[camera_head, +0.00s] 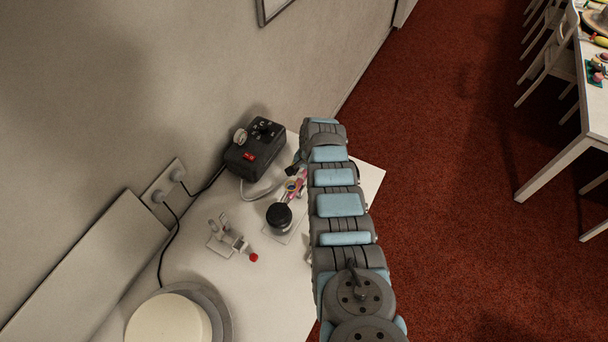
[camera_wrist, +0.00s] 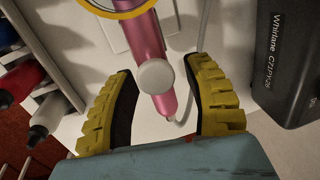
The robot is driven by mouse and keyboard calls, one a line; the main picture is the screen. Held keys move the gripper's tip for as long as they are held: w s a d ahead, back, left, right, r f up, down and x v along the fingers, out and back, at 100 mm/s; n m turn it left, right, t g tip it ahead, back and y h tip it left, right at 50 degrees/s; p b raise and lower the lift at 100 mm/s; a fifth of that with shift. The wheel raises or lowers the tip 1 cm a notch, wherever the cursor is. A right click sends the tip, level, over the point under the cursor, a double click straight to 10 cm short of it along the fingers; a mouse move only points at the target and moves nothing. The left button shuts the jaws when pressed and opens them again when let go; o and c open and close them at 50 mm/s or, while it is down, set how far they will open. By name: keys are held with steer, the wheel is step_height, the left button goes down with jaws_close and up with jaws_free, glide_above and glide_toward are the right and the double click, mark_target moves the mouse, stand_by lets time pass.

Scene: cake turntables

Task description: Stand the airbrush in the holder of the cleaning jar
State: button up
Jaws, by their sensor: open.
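The airbrush (camera_head: 301,182), pink with a blue and yellow ring-shaped part, is beside the black-lidded jar (camera_head: 280,216), at its upper right. In the wrist view the pink airbrush body (camera_wrist: 147,38) runs down between the fingers, with a round white part on it. My gripper (camera_wrist: 162,100) is open, a yellow-padded finger on each side, with visible gaps to the airbrush. The yellow ring (camera_wrist: 118,8) is cut off at the top edge. My arm hides part of the airbrush in the head view; I cannot tell whether it rests in a holder.
A black compressor (camera_head: 254,150) stands behind the airbrush and at the right in the wrist view (camera_wrist: 290,60). A pale hose (camera_wrist: 201,45) runs beside the airbrush. A white stand with a red tip (camera_head: 233,238) and a turntable (camera_head: 222,308) are on the white table. Bottles (camera_wrist: 45,115) are at left.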

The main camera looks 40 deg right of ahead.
steer(key=shift+r, duration=0.15)
step_height(320, 180, up, 11)
steer(key=s, duration=0.2)
steer(key=shift+d+r, duration=0.15)
steer(key=shift+d, duration=0.05)
stand_by(0.6)
